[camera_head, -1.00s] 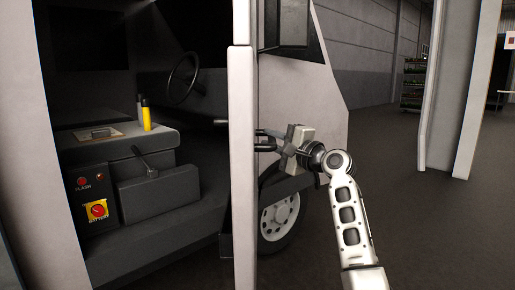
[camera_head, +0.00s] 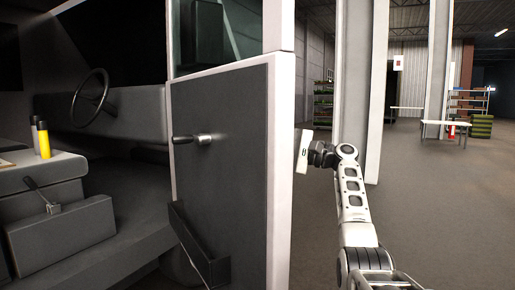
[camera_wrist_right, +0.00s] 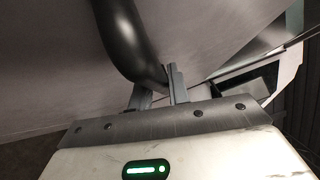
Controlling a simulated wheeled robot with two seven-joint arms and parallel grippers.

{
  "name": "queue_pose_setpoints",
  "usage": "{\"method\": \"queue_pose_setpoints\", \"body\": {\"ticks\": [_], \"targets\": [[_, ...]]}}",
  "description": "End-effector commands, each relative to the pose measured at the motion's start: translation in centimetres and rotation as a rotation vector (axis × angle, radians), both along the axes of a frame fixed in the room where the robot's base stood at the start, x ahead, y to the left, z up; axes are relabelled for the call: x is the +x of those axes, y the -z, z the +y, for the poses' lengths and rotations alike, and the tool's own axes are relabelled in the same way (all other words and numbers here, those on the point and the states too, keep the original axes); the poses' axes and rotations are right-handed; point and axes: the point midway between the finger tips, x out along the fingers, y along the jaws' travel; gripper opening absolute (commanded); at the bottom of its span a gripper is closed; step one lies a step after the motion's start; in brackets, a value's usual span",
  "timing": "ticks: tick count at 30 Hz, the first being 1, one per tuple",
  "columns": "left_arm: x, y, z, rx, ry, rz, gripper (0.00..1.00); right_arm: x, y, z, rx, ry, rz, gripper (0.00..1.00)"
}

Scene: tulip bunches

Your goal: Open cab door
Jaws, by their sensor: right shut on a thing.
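The cab door (camera_head: 225,120) stands open in the head view, its dark inner panel facing me, with a pale edge and a window above. An inside handle (camera_head: 192,139) sticks out of the panel. My right arm reaches behind the door's outer edge, and its gripper body shows there. In the right wrist view my right gripper (camera_wrist_right: 160,88) is shut on the black, curved outside door handle (camera_wrist_right: 127,40), close to the pale outer door face (camera_wrist_right: 60,60). In the head view the door hides the fingertips and this handle. My left gripper is not in view.
The cab interior, with a steering wheel (camera_head: 90,97), yellow bottle (camera_head: 43,143) and lever (camera_head: 45,200), is at left. A grey pillar (camera_head: 355,90) stands behind my right arm. White tables (camera_head: 445,124) and shelves are farther back. Floor at right is clear.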

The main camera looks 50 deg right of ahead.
Motion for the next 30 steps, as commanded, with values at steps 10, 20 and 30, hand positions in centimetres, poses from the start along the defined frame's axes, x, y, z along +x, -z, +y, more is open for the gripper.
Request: {"method": "queue_pose_setpoints", "body": {"ticks": [10,20,30], "targets": [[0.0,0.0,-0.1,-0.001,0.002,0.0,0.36,0.0,0.1,0.2,-0.002,-0.009,0.002,0.4],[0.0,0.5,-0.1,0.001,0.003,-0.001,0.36,-1.5,0.4,-0.5,-0.004,-0.007,0.001,0.4],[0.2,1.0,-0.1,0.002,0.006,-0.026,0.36,-8.6,1.5,-3.9,-0.003,-0.006,0.002,0.4]]}}
